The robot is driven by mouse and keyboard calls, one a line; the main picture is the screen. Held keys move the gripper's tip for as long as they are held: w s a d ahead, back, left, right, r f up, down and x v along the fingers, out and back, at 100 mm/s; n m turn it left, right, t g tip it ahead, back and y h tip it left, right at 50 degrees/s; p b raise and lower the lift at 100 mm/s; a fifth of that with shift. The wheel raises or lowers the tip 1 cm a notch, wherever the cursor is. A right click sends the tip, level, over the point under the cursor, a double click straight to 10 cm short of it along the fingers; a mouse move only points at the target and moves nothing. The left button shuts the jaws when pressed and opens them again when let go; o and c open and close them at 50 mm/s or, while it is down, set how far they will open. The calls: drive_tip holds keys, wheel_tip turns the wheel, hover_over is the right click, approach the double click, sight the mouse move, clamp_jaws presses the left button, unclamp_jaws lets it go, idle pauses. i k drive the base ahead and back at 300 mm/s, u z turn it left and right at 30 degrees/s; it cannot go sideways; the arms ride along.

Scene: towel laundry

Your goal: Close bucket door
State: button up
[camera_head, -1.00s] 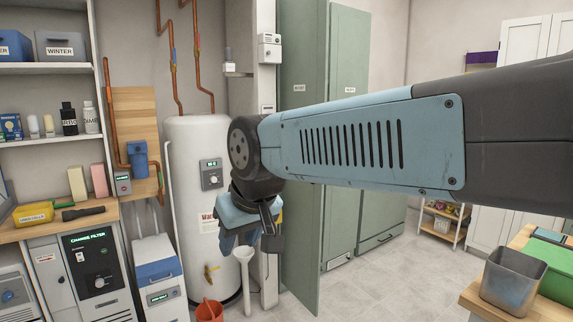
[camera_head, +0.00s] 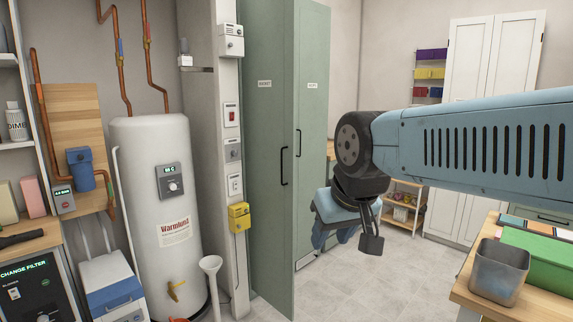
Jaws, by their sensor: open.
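A tall green cabinet stands in the middle of the head view. Its left door (camera_head: 265,190) juts out toward me, with its free edge nearest, so it appears to stand open. It has a dark vertical handle near that edge and a small white label too blurred to read surely. The right-hand door (camera_head: 313,130) sits behind it, with its own label and handle, and looks shut. My gripper (camera_head: 347,243) hangs pointing down to the right of the open door's edge, apart from it in the picture. Its fingers are open and empty. The cabinet's lower right is partly hidden by my gripper.
A white water heater (camera_head: 152,210) and a pillar with switches and a yellow box (camera_head: 239,217) stand left of the cabinet. A table corner (camera_head: 468,300) with a metal bin (camera_head: 499,272) is at the lower right. Tiled floor (camera_head: 345,300) is clear between.

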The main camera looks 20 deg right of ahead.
sight(269, 63)
drive_tip(key=z, duration=0.1)
drive_tip(key=i, duration=1)
drive_tip(key=u, duration=0.3)
